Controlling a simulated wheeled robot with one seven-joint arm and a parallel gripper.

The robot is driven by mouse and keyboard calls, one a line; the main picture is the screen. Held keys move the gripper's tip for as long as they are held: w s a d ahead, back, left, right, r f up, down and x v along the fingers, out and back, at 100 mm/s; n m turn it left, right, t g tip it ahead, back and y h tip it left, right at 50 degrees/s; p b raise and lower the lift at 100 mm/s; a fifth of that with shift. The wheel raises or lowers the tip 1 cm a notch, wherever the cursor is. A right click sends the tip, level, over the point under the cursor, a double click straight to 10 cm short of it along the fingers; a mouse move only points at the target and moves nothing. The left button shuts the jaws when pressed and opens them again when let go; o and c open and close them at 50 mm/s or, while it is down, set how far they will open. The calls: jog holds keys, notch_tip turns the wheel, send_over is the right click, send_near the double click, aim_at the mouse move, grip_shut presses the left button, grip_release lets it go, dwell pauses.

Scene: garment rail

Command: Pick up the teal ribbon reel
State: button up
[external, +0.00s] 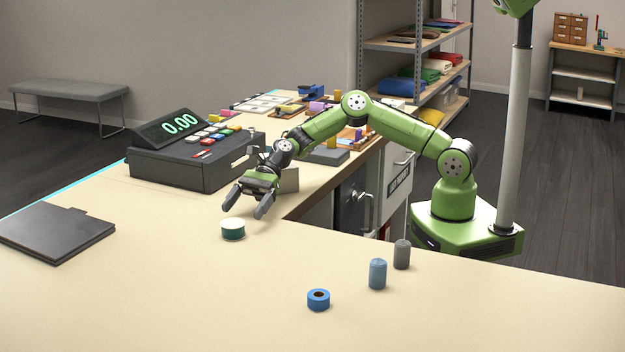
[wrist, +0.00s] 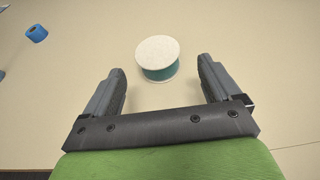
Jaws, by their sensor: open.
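The teal ribbon reel (external: 232,229) has a pale top and lies flat on the counter (external: 170,290), near its inner corner. My gripper (external: 247,205) is open and empty, just behind and slightly above the reel in the external view. In the wrist view the reel (wrist: 158,58) sits just beyond the fingertips, roughly centred between the two fingers (wrist: 160,75). Nothing touches it.
A blue tape roll (external: 318,299), a blue spool (external: 377,274) and a grey spool (external: 402,254) stand to the right. A cash register (external: 190,155) stands behind left, and a dark folder (external: 55,232) lies at left. The counter around the reel is clear.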

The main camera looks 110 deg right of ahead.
aim_at(236, 220)
jog(key=b+x, duration=0.1)
jog(key=x, duration=0.6)
jog(key=shift+s+a+f, duration=0.1)
jog(key=shift+a+f, duration=0.05)
jog(key=shift+f, duration=0.05)
jog(key=shift+r, duration=0.1)
jog(key=c, duration=1)
